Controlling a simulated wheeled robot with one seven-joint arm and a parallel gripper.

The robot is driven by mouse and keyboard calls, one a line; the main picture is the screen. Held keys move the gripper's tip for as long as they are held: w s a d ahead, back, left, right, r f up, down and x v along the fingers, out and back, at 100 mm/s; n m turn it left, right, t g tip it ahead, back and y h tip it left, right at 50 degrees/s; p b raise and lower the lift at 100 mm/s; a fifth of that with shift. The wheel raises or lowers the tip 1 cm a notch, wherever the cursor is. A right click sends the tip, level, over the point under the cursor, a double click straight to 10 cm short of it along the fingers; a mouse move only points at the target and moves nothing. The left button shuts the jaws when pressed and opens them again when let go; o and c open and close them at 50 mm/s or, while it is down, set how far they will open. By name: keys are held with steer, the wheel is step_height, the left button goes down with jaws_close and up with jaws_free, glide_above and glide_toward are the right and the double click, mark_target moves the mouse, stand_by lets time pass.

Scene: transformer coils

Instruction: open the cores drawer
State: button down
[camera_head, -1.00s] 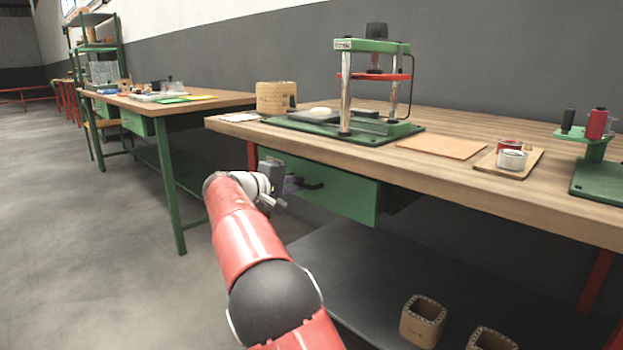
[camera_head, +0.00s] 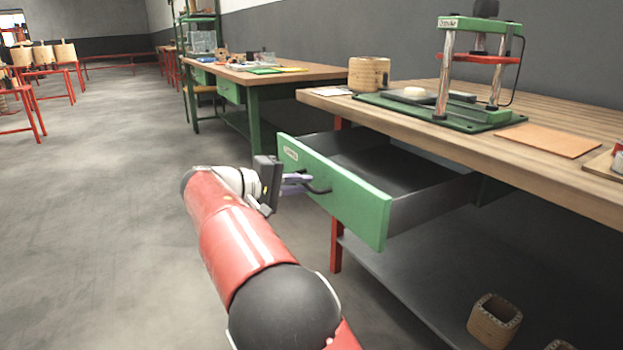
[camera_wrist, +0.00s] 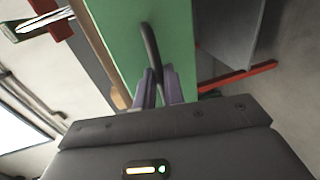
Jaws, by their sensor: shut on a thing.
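The green-fronted drawer (camera_head: 345,202) hangs under the near wooden workbench and is pulled well out. Its dark interior (camera_head: 405,168) shows, and the part I see looks empty. A small label (camera_head: 291,154) sits on its front, too small to read. My gripper (camera_head: 305,185) is shut on the black drawer handle (camera_head: 318,190) at the front. In the wrist view the two purple fingers (camera_wrist: 159,88) close on either side of the handle (camera_wrist: 150,45), against the green front (camera_wrist: 125,35).
The workbench top (camera_head: 470,135) carries a green press (camera_head: 475,70), a wooden coil former (camera_head: 369,74) and a brown sheet (camera_head: 547,139). Wooden formers (camera_head: 494,320) stand on the lower shelf (camera_head: 440,275). A red leg (camera_head: 336,230) stands behind the drawer front. Open floor (camera_head: 100,200) lies left.

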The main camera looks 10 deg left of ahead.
stand_by(0.3)
steer(key=c, duration=1.5)
jaws_free()
steer(key=p+v, duration=0.1)
steer(key=v, duration=0.7)
steer(key=shift+f, duration=0.1)
